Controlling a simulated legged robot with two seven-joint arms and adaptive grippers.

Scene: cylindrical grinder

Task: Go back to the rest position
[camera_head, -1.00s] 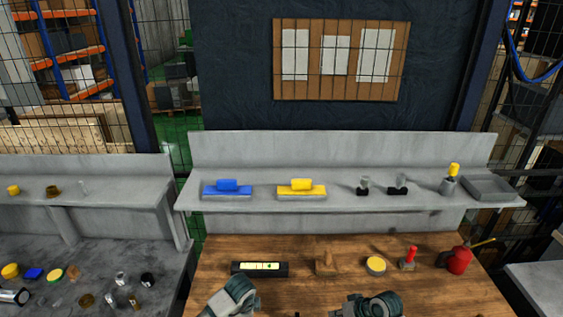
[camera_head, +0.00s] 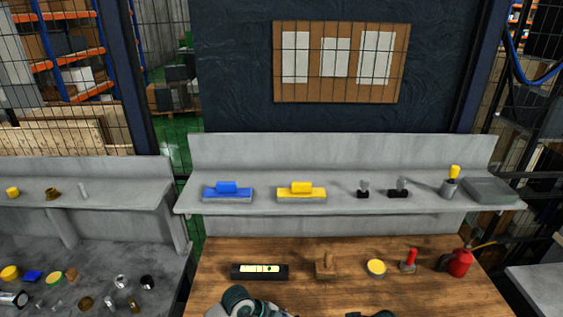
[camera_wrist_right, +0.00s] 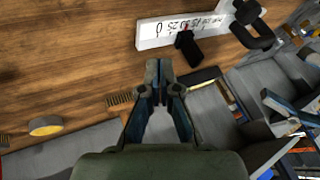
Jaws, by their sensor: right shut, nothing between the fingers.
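My right gripper (camera_wrist_right: 165,78) shows in the right wrist view. Its two fingers are together with nothing between them, above the wooden bench top (camera_wrist_right: 90,70). In the head view only rounded parts of my arms show at the bottom edge, one left of the middle and a smaller one to its right. No fingers are seen there, and my left gripper is out of view.
The shelf behind holds a blue float (camera_head: 228,192) and a yellow float (camera_head: 301,192).

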